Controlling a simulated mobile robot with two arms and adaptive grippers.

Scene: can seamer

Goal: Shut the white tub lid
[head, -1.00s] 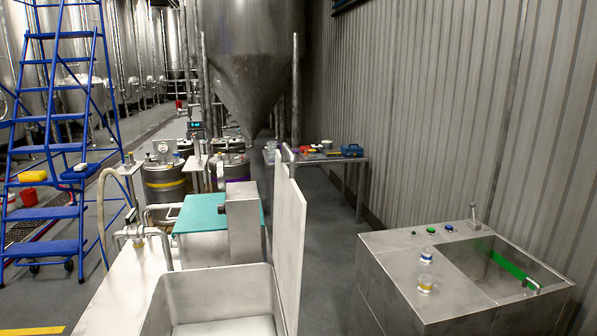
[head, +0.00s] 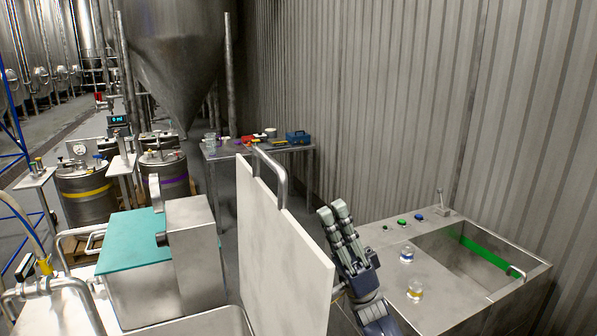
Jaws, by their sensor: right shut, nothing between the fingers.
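The white tub lid (head: 275,250) stands upright, open, along the right side of the tub. A metal bar handle (head: 283,178) is fixed near its top edge. Only a strip of the tub's rim (head: 200,326) shows at the bottom of the head view. My right gripper (head: 334,211) is just right of the lid, on the side away from the tub. Its fingers are together, pointing up, with nothing between them. I cannot tell whether it touches the lid. My left gripper is out of view.
A steel machine with a teal top (head: 133,240) stands beyond the tub. A steel sink counter (head: 455,300) with bottles and buttons is at the right. A table (head: 258,148) with tools and kegs (head: 85,195) are farther back. Floor shows behind the lid.

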